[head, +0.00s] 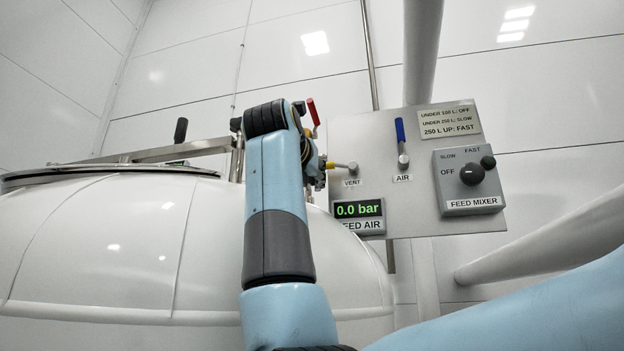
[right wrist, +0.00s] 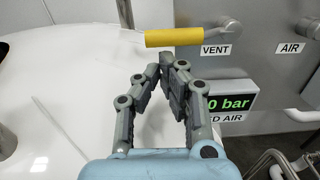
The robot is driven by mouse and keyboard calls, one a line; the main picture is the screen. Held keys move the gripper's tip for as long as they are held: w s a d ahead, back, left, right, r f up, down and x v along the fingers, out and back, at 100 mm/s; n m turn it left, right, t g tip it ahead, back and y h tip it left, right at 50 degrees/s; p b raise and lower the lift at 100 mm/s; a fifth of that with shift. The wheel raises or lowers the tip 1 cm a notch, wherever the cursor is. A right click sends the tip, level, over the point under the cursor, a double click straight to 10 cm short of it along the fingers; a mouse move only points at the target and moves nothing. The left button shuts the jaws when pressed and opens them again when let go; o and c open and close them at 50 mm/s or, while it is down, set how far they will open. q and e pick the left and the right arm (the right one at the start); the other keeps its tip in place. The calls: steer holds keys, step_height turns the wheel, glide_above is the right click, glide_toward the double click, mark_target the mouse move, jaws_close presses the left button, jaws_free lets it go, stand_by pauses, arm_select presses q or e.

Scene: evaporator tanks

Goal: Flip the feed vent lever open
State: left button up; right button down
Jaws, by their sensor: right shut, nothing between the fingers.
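The feed vent lever has a yellow grip (right wrist: 173,37) that lies horizontal, to the left of its pivot above the VENT label (right wrist: 216,50). In the head view only a short piece of the yellow lever (head: 335,165) shows beside my arm. My right gripper (right wrist: 163,68) is shut and empty, with its fingertips just below the yellow grip in the right wrist view. I cannot tell whether they touch it. In the head view my right arm mostly hides this gripper. My left gripper is not in view.
The grey panel (head: 360,130) carries a blue AIR lever (head: 401,138) standing up, a FEED MIXER box (head: 468,180) with a black knob, and a display (head: 358,209) reading 0.0 bar. A red-handled lever (head: 313,112) shows behind my arm. The white tank (head: 110,250) fills the left.

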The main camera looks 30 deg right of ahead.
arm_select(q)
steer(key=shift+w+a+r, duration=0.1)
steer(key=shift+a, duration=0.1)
arm_select(e)
steer(key=shift+w+r, duration=0.1)
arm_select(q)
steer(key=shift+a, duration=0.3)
arm_select(e)
steer(key=shift+r+m, duration=0.2)
steer(key=shift+m, duration=0.2)
